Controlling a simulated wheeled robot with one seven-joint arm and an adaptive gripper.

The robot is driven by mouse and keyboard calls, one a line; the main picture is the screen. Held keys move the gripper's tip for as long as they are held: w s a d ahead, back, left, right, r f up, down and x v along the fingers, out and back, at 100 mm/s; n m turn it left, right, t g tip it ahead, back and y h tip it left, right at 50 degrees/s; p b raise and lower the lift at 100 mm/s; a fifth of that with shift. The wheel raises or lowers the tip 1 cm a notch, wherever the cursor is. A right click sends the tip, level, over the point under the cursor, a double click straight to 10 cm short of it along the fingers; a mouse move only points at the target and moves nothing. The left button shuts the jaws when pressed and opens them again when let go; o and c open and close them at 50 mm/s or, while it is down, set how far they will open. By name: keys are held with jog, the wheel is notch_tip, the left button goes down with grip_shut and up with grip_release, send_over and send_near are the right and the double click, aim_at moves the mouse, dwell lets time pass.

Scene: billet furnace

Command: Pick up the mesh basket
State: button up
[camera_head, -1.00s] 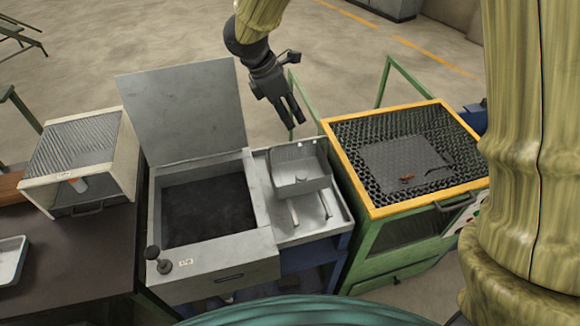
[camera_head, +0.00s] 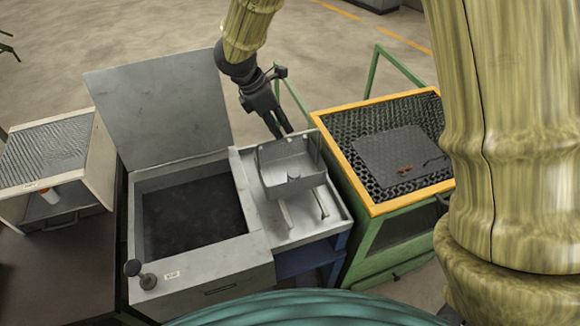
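The mesh basket (camera_head: 291,178) is a small grey open-topped box. It rests on the metal side tray (camera_head: 262,227) to the right of the open bath. Its mesh cannot be made out at this size. My gripper (camera_head: 282,132) hangs down from the arm at the basket's far side, fingers pointing down toward its back rim. Its two dark fingers show a narrow gap, with nothing seen between them. Whether the fingertips touch the rim or are just behind it cannot be told.
The bath (camera_head: 195,217) has a raised lid (camera_head: 160,105) left of my arm. A green-framed bench with a yellow-edged grate (camera_head: 350,158) stands close on the right, holding a dark plate (camera_head: 400,152). A white-sided cabinet (camera_head: 95,165) is at the far left.

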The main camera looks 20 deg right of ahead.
aim_at(290, 137)
jog(key=shift+d+f, duration=0.15)
jog(key=shift+f, duration=0.15)
jog(key=shift+s+d+f+p, duration=0.15)
jog(key=shift+d+f+p, duration=0.2)
jog(key=shift+p, duration=0.2)
jog(key=p+x, duration=0.1)
jog(key=x, duration=0.2)
jog(key=shift+d+r+p, duration=0.1)
jog(key=shift+d+p, duration=0.05)
jog(key=shift+p, duration=0.25)
jog(key=shift+x, duration=0.8)
jog(key=shift+f, duration=0.3)
grip_shut()
